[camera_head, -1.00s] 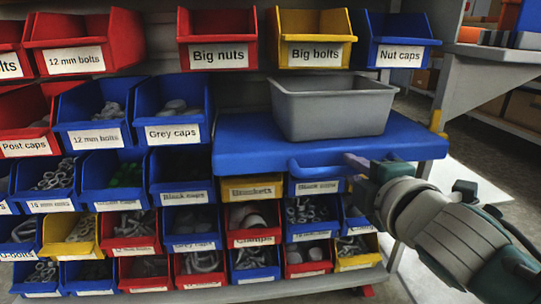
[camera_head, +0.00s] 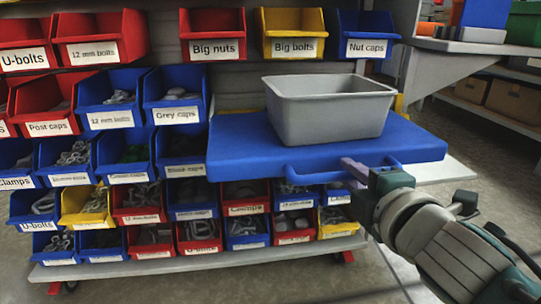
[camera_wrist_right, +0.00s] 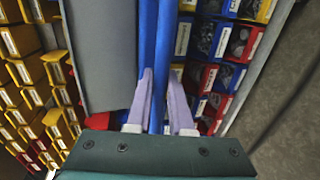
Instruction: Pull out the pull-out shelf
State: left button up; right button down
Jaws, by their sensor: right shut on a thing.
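The pull-out shelf (camera_head: 235,150) is a flat blue board that sticks out from the rack, with a blue bar handle (camera_head: 315,167) along its front edge. My right gripper (camera_head: 352,169) comes from the lower right and is shut on the handle. In the right wrist view, the pale fingers of the right gripper (camera_wrist_right: 162,105) stand on both sides of the blue handle bar (camera_wrist_right: 157,60). A grey bin (camera_head: 325,112) sits upright on the shelf. My left gripper is not in view.
Rows of labelled red, blue and yellow bins, such as the Grey caps bin (camera_head: 177,108), fill the rack beside and below the shelf. A grey side table (camera_head: 465,47) stands at the upper right. The floor (camera_head: 340,280) in front is clear.

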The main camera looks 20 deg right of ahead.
jog(key=c, duration=0.8)
grip_release()
jog(key=shift+s+r, duration=0.1)
jog(key=shift+s, duration=0.15)
jog(key=p+v, duration=0.2)
jog(key=v, duration=0.7)
jog(key=shift+s+p, duration=0.2)
jog(key=shift+p, duration=0.15)
jog(key=shift+a, duration=0.1)
